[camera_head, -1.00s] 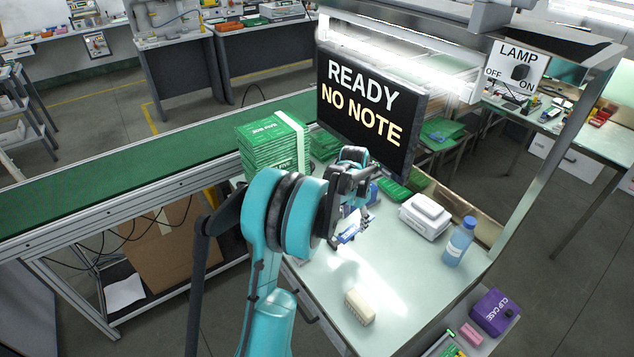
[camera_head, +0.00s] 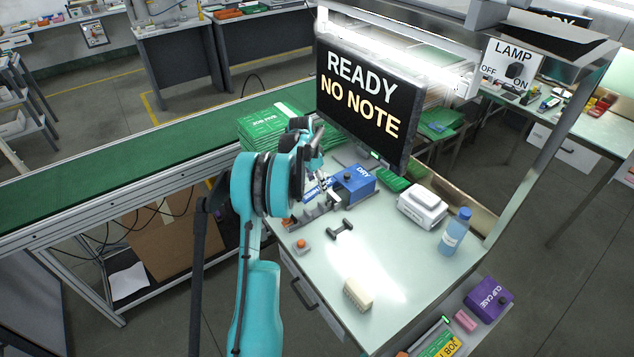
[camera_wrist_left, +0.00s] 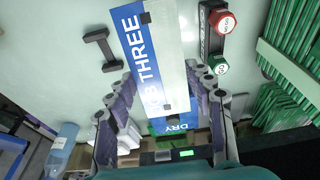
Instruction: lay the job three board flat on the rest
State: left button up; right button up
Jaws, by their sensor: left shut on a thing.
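The job three board (camera_wrist_left: 150,60) is a long strip with a blue band lettered "THREE" and a pale half. It lies between the fingers of my left gripper (camera_wrist_left: 160,108) in the wrist view, and the gripper is shut on it. In the head view my left gripper (camera_head: 316,165) is above the bench's back left, with the board's blue lettered part (camera_head: 318,190) below it, partly hidden. A dark H-shaped piece (camera_head: 340,228) stands on the bench and also shows in the wrist view (camera_wrist_left: 101,47); I cannot tell if it is the rest. My right gripper is out of view.
A blue "DRY" box (camera_head: 360,183) is close right of the gripper. A black button unit with red and green buttons (camera_wrist_left: 210,40) is beside the board. Green board stacks (camera_head: 262,127) stand behind. A white case (camera_head: 422,205), bottle (camera_head: 456,232) and beige block (camera_head: 358,294) are on the bench.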

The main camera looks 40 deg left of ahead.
pick_arm(q)
jog(key=shift+s+a+b+x, duration=0.1)
jog(key=shift+s+b+x, duration=0.15)
jog(key=shift+b+x, duration=0.85)
jog(key=shift+s+a+b+x, duration=0.1)
jog(key=shift+s+b+x, duration=0.2)
jog(key=shift+b+x, duration=0.85)
jog(key=shift+s+a+b+x, duration=0.1)
jog(key=shift+s+b+x, duration=0.3)
jog(key=shift+x, duration=1.25)
jog(key=shift+b+x, duration=0.5)
jog(key=shift+x, duration=0.3)
jog(key=o, duration=1.2)
jog(key=shift+o, duration=0.2)
jog(key=v, duration=1.2)
jog(key=shift+d, duration=0.1)
jog(key=v, duration=1.2)
